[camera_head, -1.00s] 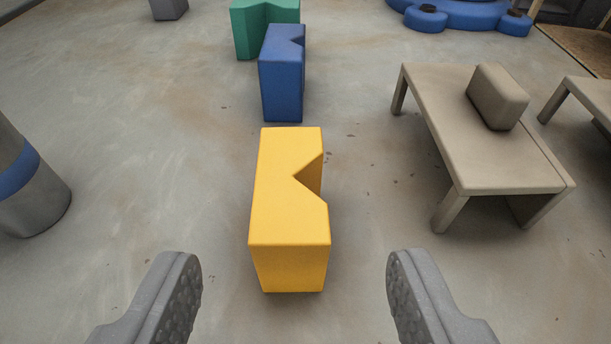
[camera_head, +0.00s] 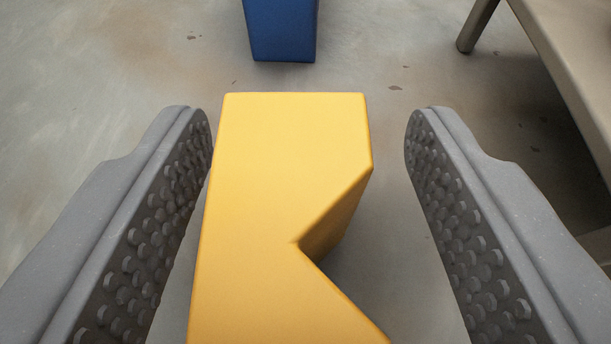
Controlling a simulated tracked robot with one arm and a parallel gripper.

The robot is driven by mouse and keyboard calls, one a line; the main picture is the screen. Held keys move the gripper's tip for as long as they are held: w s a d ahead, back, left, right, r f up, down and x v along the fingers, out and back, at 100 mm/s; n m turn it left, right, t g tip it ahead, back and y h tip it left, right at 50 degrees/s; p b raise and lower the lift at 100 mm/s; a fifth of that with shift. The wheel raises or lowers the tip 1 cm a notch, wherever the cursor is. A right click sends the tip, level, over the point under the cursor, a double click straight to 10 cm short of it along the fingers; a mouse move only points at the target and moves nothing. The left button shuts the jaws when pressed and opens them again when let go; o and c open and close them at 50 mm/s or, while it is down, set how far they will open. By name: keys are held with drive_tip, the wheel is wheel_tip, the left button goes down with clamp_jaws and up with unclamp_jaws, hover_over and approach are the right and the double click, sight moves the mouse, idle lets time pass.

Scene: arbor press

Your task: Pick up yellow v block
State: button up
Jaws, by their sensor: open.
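The yellow v block (camera_head: 262,190) stands upright on the grey floor in the middle of the view, its V notch facing right. Its near end is cut off by the bottom edge of the picture. My gripper (camera_head: 308,125) is open, with one studded finger on each side of the block. The left finger is very close to the block's left side; I cannot tell whether it touches. A clear gap shows between the right finger and the block.
A blue block (camera_head: 283,30) stands on the floor beyond the yellow one, partly cut off at the top. A beige bench-like table (camera_head: 575,70) with a leg is at the upper right. Bare floor lies at the left.

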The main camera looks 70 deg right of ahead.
clamp_jaws()
drive_tip(key=shift+r, duration=0.1)
wheel_tip(320, 180, up, 10)
drive_tip(key=p, duration=0.4)
drive_tip(key=shift+w+d, duration=0.1)
drive_tip(key=shift+d, duration=0.45)
drive_tip(key=w+d+n+t+y+p, duration=0.1)
drive_tip(key=d+n+t+p, duration=0.1)
drive_tip(key=d, duration=0.4)
drive_tip(key=n+t+y+p, duration=0.3)
drive_tip(key=n+t+y, duration=0.3)
drive_tip(key=n+y, duration=0.2)
hover_over(319, 118)
drive_tip(key=w+a, duration=0.2)
drive_tip(key=a, duration=0.1)
drive_tip(key=shift+w+a+f, duration=0.15)
drive_tip(key=shift+f, duration=0.4)
